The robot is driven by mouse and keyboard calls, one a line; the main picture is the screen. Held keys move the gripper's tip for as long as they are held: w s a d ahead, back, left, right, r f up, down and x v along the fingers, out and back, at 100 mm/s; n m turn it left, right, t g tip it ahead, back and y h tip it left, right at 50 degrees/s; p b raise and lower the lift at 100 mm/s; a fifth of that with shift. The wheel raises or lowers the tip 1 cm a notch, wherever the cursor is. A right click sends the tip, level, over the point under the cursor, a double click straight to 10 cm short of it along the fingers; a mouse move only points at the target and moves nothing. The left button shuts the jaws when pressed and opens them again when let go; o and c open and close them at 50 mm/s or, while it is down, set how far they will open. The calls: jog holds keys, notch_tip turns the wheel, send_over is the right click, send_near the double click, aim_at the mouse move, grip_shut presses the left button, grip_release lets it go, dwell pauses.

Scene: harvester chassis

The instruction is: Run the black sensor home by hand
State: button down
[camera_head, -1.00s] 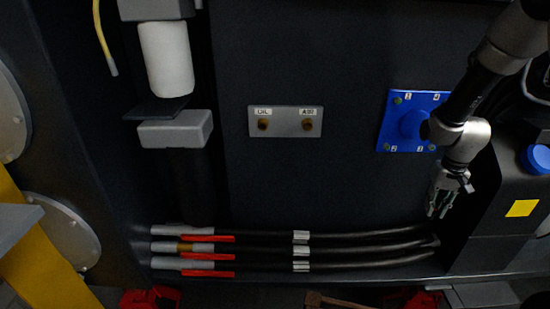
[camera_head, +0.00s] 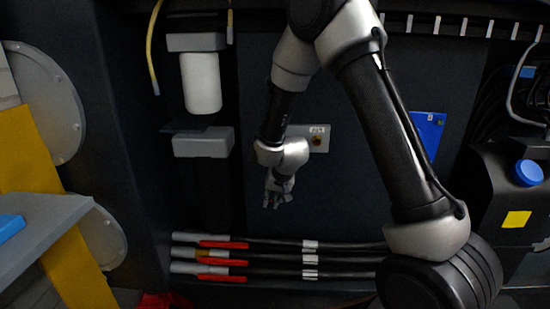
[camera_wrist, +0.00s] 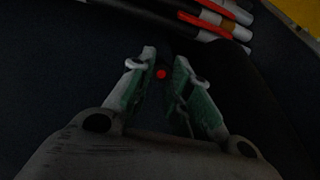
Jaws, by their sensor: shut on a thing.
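My gripper (camera_head: 277,198) hangs in front of the dark panel, pointing down, left of and below the grey port plate (camera_head: 320,146). It also shows in the wrist view (camera_wrist: 164,66), its green-padded fingers close around a small dark thing with a red spot (camera_wrist: 161,74), which looks like the black sensor. The thing's outline blends into the dark background. On the plate, the port at the right label shows; my arm hides the left port.
Below run several black hoses (camera_head: 345,247) with grey ends and red sleeves. A white filter cylinder (camera_head: 201,82) stands on the left above a grey block (camera_head: 203,142). A blue plate (camera_head: 428,130) is partly behind my arm. A black tank with a blue cap (camera_head: 528,172) stands on the right.

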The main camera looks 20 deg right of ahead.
jog(key=shift+w+a+r, duration=0.15)
jog(key=shift+w+a, duration=0.05)
jog(key=s+r+m+t+h, duration=0.2)
jog(key=r+m+t+h, duration=0.1)
jog(key=r+t, duration=0.3)
jog(key=s+d+r+m+t+h, duration=0.1)
jog(key=s+r+m+t+h, duration=0.2)
jog(key=r+t, duration=0.3)
notch_tip(320, 180, up, 6)
jog(key=shift+s+f+m+h, duration=0.2)
jog(key=shift+f+m+h, duration=0.05)
jog(key=shift+m+h, duration=0.3)
jog(key=shift+x, duration=2.95)
jog(key=shift+x, duration=1.4)
jog(key=shift+s+f, duration=0.1)
